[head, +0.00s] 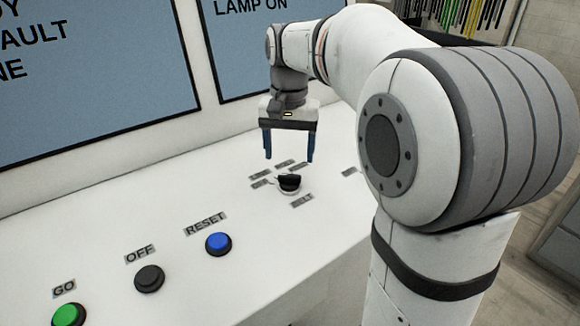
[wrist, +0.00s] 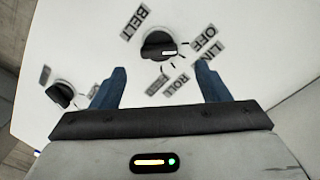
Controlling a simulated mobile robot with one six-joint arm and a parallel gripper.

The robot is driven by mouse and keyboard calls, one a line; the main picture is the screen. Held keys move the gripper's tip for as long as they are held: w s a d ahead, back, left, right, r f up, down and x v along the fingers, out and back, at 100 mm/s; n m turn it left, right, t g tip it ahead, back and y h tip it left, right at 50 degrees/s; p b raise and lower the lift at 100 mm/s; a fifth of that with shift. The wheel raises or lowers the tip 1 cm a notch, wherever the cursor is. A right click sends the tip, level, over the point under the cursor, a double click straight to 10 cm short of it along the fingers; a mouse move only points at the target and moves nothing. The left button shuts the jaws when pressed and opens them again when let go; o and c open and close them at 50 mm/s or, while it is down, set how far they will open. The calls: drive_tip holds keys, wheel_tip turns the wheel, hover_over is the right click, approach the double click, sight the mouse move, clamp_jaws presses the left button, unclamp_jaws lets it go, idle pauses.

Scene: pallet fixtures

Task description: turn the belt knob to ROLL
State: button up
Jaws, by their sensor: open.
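The belt knob (wrist: 157,46) is black on a white round base, with a white pointer mark. In the wrist view the BELT label (wrist: 135,22) is at its upper left. OFF (wrist: 204,40), LIN (wrist: 203,67), ROLL (wrist: 175,85) and another label, seemingly FEED (wrist: 157,84), fan out around it. The pointer faces right, seemingly toward LIN, away from ROLL. The right finger partly covers LIN. The knob also shows in the head view (head: 289,182). My gripper (head: 289,159) is open and empty above it, fingers pointing down, not touching. It also shows in the wrist view (wrist: 161,72).
A second black knob (wrist: 62,95) is at the left in the wrist view. Blue RESET (head: 218,243), black OFF (head: 149,278) and green GO (head: 68,314) buttons lie along the white console toward the front left. Screens stand behind. The panel around the knob is flat.

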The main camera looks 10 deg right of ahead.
sight(289, 174)
drive_tip(key=shift+f, duration=2.7)
